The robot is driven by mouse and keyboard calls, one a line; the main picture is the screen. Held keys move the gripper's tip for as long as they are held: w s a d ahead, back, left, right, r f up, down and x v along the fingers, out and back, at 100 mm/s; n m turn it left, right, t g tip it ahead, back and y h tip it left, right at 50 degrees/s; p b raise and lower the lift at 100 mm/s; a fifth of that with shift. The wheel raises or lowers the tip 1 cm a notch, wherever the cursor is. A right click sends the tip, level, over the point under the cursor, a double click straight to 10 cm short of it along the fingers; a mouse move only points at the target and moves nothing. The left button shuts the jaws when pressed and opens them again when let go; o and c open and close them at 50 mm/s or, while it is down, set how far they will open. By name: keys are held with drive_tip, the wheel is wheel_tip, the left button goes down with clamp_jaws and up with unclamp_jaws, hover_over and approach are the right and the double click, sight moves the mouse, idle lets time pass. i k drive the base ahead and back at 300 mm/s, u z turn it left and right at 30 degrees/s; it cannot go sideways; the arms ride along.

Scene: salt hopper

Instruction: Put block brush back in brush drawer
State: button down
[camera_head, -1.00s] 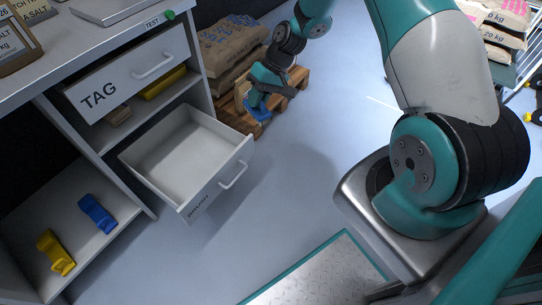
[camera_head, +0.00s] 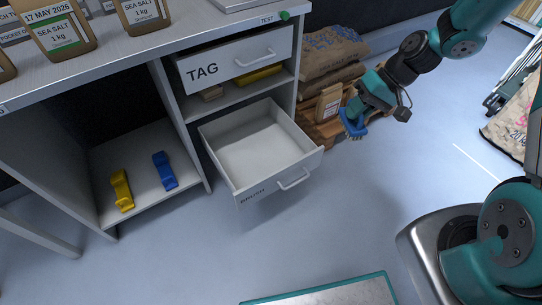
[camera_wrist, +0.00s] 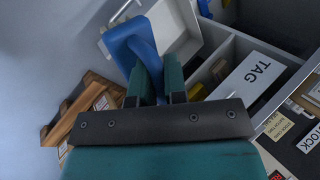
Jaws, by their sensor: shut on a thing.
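The blue block brush (camera_head: 353,125) is held in my gripper (camera_head: 362,108), in the air right of the open drawer. In the wrist view the brush (camera_wrist: 131,40) shows as a blue loop-like body between the two fingers (camera_wrist: 156,80), which are shut on it. The white brush drawer (camera_head: 255,150), labelled BRUSH, is pulled out of the bench and looks empty inside. In the wrist view part of this drawer (camera_wrist: 178,22) shows beyond the brush. My gripper and the brush are apart from the drawer.
A yellow piece (camera_head: 121,190) and a blue piece (camera_head: 165,170) lie on the lower shelf. Sacks (camera_head: 333,50) on a pallet stand behind my gripper. Floor ahead is clear.

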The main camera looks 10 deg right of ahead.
sight(257, 152)
drive_tip(key=u, duration=0.95)
drive_tip(key=i, duration=0.6)
drive_tip(key=z, duration=0.3)
